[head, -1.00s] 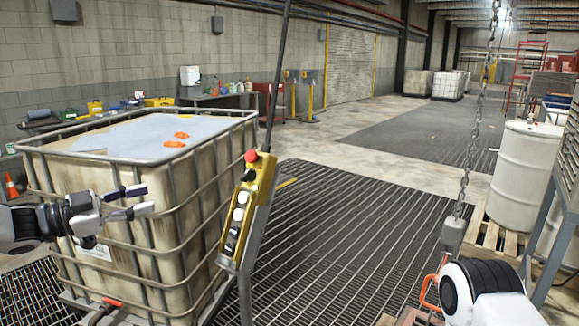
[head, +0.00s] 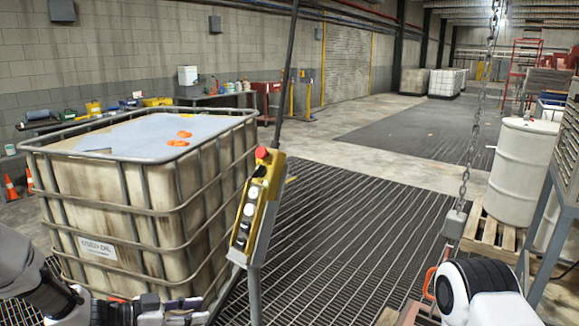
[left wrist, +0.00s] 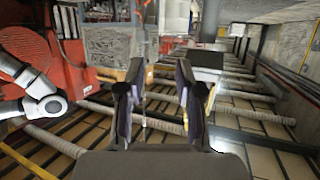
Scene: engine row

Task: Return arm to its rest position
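My left gripper (head: 190,309) is low in the head view, in front of the lower part of the caged tank. Its arm comes in from the lower left corner. In the left wrist view the two dark fingers of the left gripper (left wrist: 160,100) stand apart with nothing between them. Of my right arm (head: 482,285) only a white and black link shows at the bottom right of the head view. The right gripper is out of the picture.
The stained caged tank (head: 150,205) stands close by on the left. A yellow control pendant (head: 252,210) hangs beside it. A chain hoist (head: 463,190) hangs near my right arm. A white drum (head: 523,170) stands on a pallet at right. The floor grating (head: 340,230) between is clear.

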